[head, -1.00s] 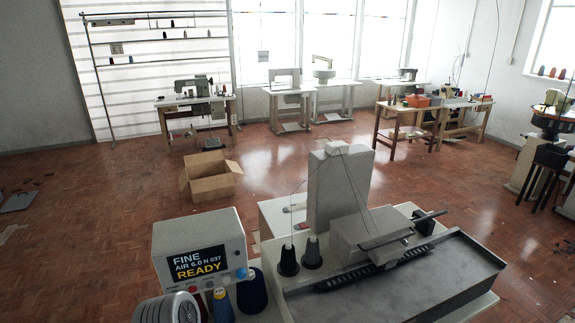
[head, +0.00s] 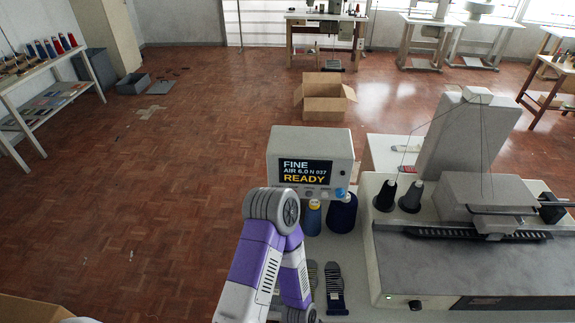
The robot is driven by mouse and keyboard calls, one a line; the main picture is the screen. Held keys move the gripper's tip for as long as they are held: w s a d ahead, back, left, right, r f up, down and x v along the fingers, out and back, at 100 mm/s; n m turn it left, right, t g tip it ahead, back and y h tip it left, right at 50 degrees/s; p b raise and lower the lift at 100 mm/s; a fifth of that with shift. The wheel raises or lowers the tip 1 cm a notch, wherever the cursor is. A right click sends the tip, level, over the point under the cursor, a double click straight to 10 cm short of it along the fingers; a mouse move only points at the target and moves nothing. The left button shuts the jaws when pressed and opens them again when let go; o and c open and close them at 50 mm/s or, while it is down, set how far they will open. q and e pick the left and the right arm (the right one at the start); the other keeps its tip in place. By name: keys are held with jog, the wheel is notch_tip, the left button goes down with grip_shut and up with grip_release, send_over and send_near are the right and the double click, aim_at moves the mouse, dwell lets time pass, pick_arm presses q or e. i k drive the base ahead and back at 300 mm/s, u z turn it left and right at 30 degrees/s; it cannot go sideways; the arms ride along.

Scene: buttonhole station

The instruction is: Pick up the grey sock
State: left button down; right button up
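Two flat socks lie side by side on the pale worktop in front of the display box in the head view. One is a greyish striped sock (head: 313,272), partly hidden behind my purple and white arm. The other is a dark navy sock with grey stripes (head: 335,287), just to its right. The greyish one looks like the grey sock, but its colour is hard to tell at this size. My arm bends down over the worktop left of the socks. Neither gripper is in view, and nothing visible holds a sock.
A display box (head: 310,160) reading READY stands behind the socks, with a blue thread cone (head: 342,213) in front. The sewing machine (head: 480,200) fills the right. An open cardboard box (head: 325,98) is on the floor beyond.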

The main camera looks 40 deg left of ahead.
aim_at(277, 304)
jog(key=u, duration=4.35)
jog(key=k, duration=0.55)
jog(key=z, duration=1.05)
